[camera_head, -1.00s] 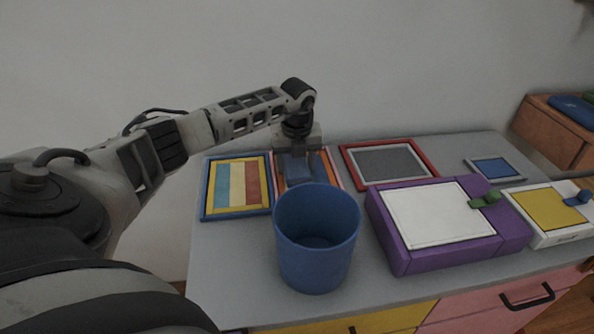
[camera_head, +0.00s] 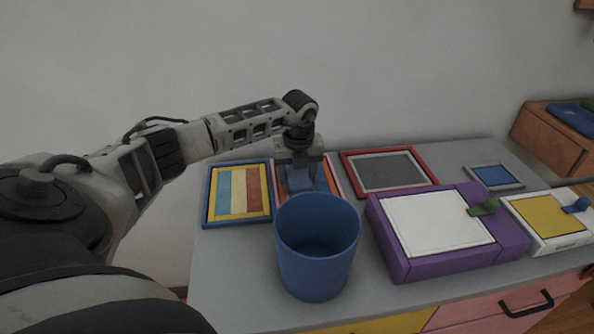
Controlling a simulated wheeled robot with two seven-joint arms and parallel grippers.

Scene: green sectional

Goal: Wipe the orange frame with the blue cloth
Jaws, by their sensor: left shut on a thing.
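The orange frame (camera_head: 334,182) lies on the grey cabinet top, behind the blue cup and between two other frames. My left gripper (camera_head: 299,182) points down over it and covers much of its middle. The gripper is shut on the blue cloth (camera_head: 299,179), which shows between its fingers at the frame. I cannot tell whether the cloth touches the frame, since the cup's rim and the gripper hide the lower part. My right gripper is not in view.
The blue cup (camera_head: 316,272) stands directly in front of the orange frame. A blue-edged striped frame (camera_head: 207,196) lies left, a red-edged frame (camera_head: 432,176) right. A purple box (camera_head: 450,262), a white box (camera_head: 560,241) and a small grey frame (camera_head: 494,176) fill the right side.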

